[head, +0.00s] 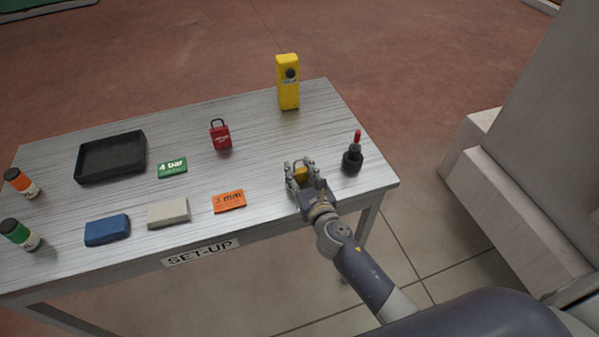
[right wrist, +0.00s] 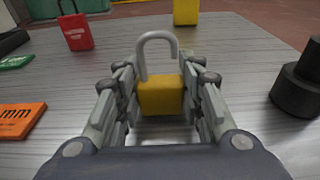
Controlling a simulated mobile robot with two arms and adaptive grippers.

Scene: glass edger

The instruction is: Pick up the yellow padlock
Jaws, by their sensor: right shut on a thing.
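The yellow padlock (right wrist: 160,97) has a grey shackle that points up and stands open on one side in the right wrist view. My right gripper (right wrist: 161,101) is shut on its yellow body, one finger on each side. In the head view the padlock (head: 301,174) is partly hidden between the fingers of my right gripper (head: 300,176), over the front right part of the table. I cannot tell whether the padlock touches the table top. My left gripper is not in view.
On the metal table (head: 270,160) are a red padlock (head: 221,137), a yellow device (head: 288,83), a dark holder with a red-tipped tool (head: 352,158), an orange tag (head: 229,201), a green tag (head: 172,167), a black tray (head: 111,157), two blocks and two bottles.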

